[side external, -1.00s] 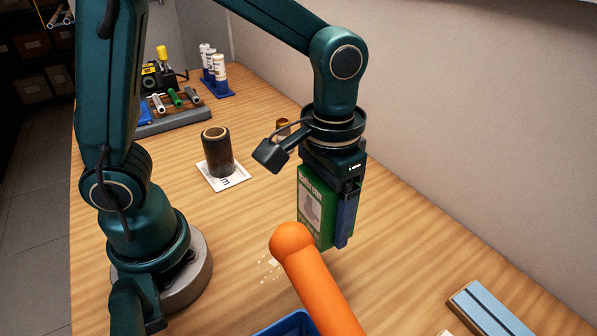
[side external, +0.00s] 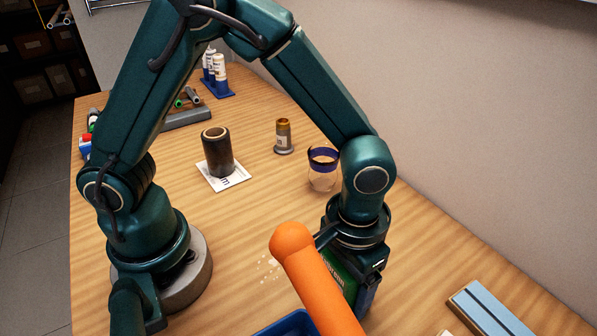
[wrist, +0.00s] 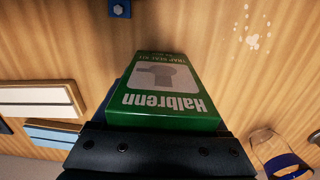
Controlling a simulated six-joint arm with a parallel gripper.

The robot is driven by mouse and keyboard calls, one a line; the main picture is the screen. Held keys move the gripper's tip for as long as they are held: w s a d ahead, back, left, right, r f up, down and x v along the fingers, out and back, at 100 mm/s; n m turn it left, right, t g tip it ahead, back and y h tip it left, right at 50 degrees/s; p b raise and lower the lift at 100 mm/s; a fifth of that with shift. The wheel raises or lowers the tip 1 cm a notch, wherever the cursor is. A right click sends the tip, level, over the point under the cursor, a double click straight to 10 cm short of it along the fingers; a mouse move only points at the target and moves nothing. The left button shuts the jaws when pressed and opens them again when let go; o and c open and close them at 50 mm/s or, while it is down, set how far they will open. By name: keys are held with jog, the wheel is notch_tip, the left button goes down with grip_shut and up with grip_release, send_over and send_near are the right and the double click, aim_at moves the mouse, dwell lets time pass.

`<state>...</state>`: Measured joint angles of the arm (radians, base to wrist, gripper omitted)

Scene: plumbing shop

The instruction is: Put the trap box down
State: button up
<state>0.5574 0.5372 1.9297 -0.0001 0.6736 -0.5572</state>
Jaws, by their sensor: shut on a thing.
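The trap box is a green carton with a white label panel, lettered "Halbrenn" and "Trap Seal Kit". In the wrist view the trap box (wrist: 165,85) sticks out from my gripper (wrist: 150,142), its lettering upside down. My gripper is shut on it. In the side view my gripper (side external: 362,288) is low over the right front of the table, and only a strip of the green box (side external: 346,268) shows. An orange rounded bar in the foreground hides the rest, including the box's lower end. I cannot tell whether the box touches the table.
The orange bar (side external: 312,275) crosses the foreground above a blue bin (side external: 285,325). A pale blue block (side external: 490,308) lies at right. A clear cup with a blue band (side external: 322,168), a brass-topped cylinder (side external: 284,138) and a dark roll (side external: 217,152) stand farther back. White specks mark the wood.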

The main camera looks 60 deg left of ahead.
jog(key=shift+f, duration=0.15)
jog(key=o, duration=1.5)
notch_tip(320, 180, up, 12)
jog(key=shift+r, duration=0.15)
jog(key=shift+s+a+r+t, duration=0.5)
jog(key=shift+s+a+t, duration=0.45)
jog(key=shift+a, duration=1.4)
jog(key=shift+s+a+r+t, duration=0.45)
jog(key=shift+s+a+t, duration=0.45)
jog(key=shift+a, duration=1.4)
jog(key=shift+s+a+r+t, duration=0.5)
jog(key=shift+s+a+t, duration=0.4)
jog(key=shift+a, duration=1.45)
